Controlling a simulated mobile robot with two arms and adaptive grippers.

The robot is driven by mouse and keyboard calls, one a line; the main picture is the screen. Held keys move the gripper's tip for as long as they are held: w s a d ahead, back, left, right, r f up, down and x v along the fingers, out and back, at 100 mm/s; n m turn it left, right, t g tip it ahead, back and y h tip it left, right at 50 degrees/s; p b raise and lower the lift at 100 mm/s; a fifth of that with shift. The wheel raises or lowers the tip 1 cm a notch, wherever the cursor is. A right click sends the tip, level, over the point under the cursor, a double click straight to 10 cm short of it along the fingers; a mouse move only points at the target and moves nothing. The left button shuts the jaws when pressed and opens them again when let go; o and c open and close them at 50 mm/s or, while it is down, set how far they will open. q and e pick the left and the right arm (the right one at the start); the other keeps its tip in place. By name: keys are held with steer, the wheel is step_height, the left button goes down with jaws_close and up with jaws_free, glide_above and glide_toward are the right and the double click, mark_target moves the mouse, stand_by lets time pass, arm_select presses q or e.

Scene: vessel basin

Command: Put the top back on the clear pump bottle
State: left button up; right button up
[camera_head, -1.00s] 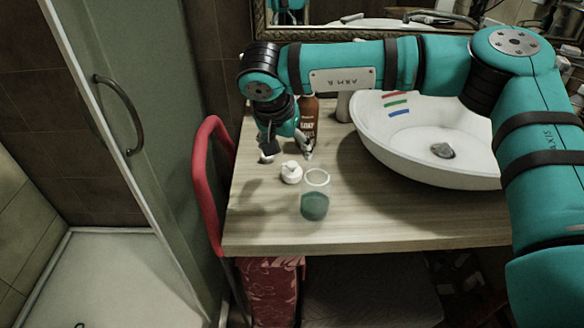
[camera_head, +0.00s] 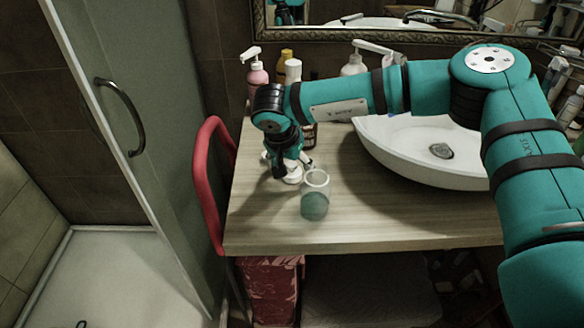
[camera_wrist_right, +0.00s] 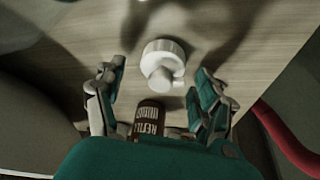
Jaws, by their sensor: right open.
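The clear pump bottle (camera_head: 315,202) stands upright and open-topped near the counter's front edge, with green liquid low inside. Its white pump top (camera_head: 292,178) sits on the counter just left of and behind it, partly hidden by my right gripper. My right gripper (camera_head: 289,173) points down at the pump top, one finger to each side in the picture. In the right wrist view the white top (camera_wrist_right: 162,62) lies just beyond and between the open fingertips (camera_wrist_right: 155,82), with nothing held. My left gripper is in neither view.
A brown labelled bottle (camera_wrist_right: 150,118) stands behind the top, close to my gripper. Pink (camera_head: 258,78) and white (camera_head: 354,66) pump bottles stand farther back. The basin (camera_head: 425,160) is at right, a red chair frame (camera_head: 203,180) at left.

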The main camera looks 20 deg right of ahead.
mark_target(292, 164)
stand_by(0.3)
steer(key=c, duration=0.7)
step_height(292, 164, up, 10)
steer(key=shift+b, duration=0.4)
